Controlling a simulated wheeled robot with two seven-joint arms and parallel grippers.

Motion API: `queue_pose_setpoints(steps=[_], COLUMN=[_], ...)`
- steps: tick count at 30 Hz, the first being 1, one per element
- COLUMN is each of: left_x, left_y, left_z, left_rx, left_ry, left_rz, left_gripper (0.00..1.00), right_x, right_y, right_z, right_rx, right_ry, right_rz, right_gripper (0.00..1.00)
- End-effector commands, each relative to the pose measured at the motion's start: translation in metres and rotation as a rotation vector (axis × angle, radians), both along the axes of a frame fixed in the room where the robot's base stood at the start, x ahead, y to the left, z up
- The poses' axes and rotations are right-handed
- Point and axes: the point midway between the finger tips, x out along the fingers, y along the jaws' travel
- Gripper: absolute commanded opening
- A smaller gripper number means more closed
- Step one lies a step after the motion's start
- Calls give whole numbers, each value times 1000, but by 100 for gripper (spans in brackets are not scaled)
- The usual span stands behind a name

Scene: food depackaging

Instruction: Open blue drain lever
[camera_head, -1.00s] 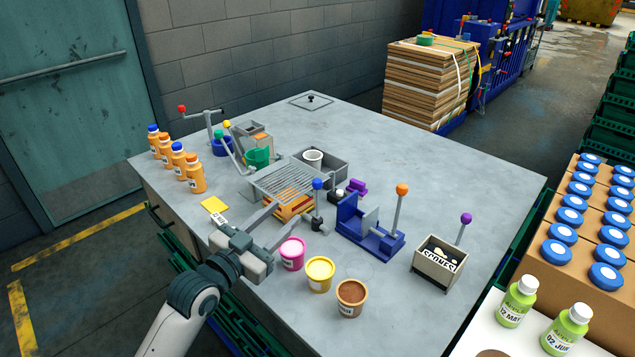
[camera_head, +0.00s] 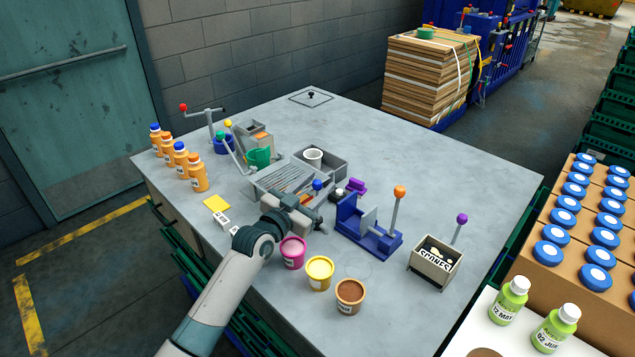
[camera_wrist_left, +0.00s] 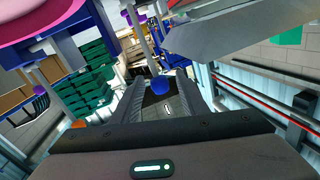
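The blue drain lever has a round blue knob (camera_head: 317,185) and still stands upright at the front of the grey drain rack (camera_head: 275,180). My left gripper (camera_head: 315,212) is at the lever, just below the knob in the head view, and hides most of the lever's shaft. In the left wrist view the blue knob (camera_wrist_left: 160,86) shows between the two fingers (camera_wrist_left: 162,82), which stand apart with gaps on both sides. Whether a finger touches the lever cannot be told. My right gripper is out of view.
Pink (camera_head: 292,252), yellow (camera_head: 319,272) and brown (camera_head: 350,295) tubs stand close in front of my left gripper. A blue fixture with an orange-knobbed lever (camera_head: 399,192) is to the right. The table's back right is clear.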

Motion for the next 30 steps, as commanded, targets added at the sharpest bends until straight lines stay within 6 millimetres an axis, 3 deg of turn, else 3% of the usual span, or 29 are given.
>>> queue_pose_setpoints(steps=[12, 18, 30], left_x=[5, 4, 2], left_y=[-3, -3, 0], left_z=[0, 0, -1], left_rx=[-1, -1, 0], left_ry=[1, 1, 1], left_rz=[0, 0, 1], left_gripper=[40, 0, 0], right_x=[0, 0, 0], right_y=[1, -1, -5], right_z=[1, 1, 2], right_rx=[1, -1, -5], right_ry=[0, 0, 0], right_rz=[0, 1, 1], right_gripper=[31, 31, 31])
